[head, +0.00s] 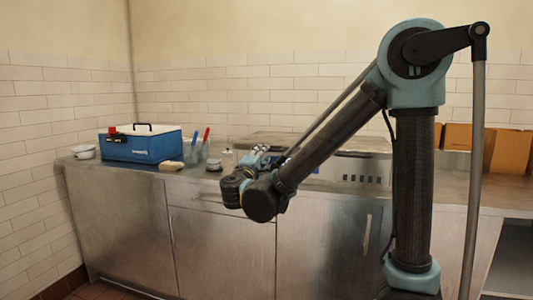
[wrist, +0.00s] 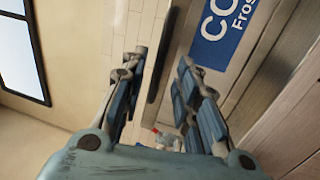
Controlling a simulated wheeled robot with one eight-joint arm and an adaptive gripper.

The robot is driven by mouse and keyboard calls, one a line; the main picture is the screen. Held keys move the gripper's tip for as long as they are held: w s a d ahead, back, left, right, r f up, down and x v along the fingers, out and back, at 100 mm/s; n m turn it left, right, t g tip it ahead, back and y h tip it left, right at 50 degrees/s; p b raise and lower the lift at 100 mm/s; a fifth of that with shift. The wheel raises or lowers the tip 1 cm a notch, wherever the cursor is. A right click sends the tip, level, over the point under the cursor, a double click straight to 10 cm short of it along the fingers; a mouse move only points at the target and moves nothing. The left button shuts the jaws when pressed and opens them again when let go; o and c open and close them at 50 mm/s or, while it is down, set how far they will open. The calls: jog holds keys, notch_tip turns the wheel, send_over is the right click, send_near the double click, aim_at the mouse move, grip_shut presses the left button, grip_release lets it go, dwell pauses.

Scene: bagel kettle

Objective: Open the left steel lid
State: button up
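A low steel unit with flat lids stands on the counter in the head view. Its left steel lid (head: 262,138) looks closed and is partly hidden behind my arm and gripper. My gripper (head: 264,157) is in front of this left part of the unit. In the wrist view my gripper (wrist: 160,100) is open, its blue-padded fingers well apart with nothing clamped between them. A dark bar (wrist: 157,65), which looks like a handle, shows beyond and between the fingertips. I cannot tell whether a finger touches it.
A blue sign with white letters (wrist: 224,18) is on the unit's front. A blue cooler box (head: 142,145), a white bowl (head: 83,152) and jars holding red and blue utensils (head: 198,150) stand left on the counter. Brown boxes (head: 485,146) stand at right.

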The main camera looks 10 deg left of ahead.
jog(key=shift+x, duration=2.2)
grip_shut()
